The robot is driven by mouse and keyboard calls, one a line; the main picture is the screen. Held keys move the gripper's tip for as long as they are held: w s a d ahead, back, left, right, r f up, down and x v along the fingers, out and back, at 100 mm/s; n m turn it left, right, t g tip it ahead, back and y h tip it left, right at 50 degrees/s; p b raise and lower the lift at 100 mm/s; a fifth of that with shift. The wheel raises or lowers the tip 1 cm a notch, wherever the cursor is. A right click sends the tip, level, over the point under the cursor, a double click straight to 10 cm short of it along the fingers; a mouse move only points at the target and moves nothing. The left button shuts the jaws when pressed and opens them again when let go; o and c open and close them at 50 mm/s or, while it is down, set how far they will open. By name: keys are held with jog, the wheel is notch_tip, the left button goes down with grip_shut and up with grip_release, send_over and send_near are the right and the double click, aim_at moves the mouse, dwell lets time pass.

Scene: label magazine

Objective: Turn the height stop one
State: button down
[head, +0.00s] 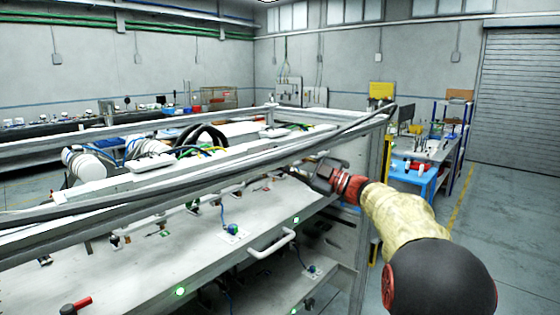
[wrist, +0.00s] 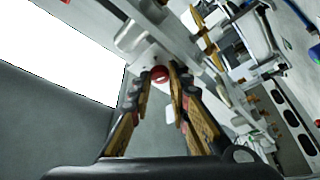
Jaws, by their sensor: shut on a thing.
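My gripper (head: 326,174) reaches in from the right over the frame's right end in the head view. In the wrist view its two fingers (wrist: 161,76) close on a small round red knob (wrist: 160,72), which I take to be the height stop. The knob sits at the end of a pale metal part (wrist: 142,50). In the head view the knob is hidden by the gripper and the frame rails. I cannot tell how far the knob is turned.
A long light metal rail (head: 150,197) and a dark cable pass close to my gripper. Below are a sloped pale panel (head: 165,262) with a white handle (head: 272,243) and green-lit buttons. A blue workbench (head: 415,178) stands behind. Open floor lies at the right.

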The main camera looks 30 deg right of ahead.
jog(key=n+g, duration=0.1)
jog(key=n, duration=0.1)
jog(key=n+g, duration=0.1)
jog(key=n, duration=0.2)
jog(key=shift+d+r, duration=0.1)
jog(key=shift+n, duration=0.4)
jog(key=c, duration=1.7)
grip_release()
jog(key=shift+o, duration=0.2)
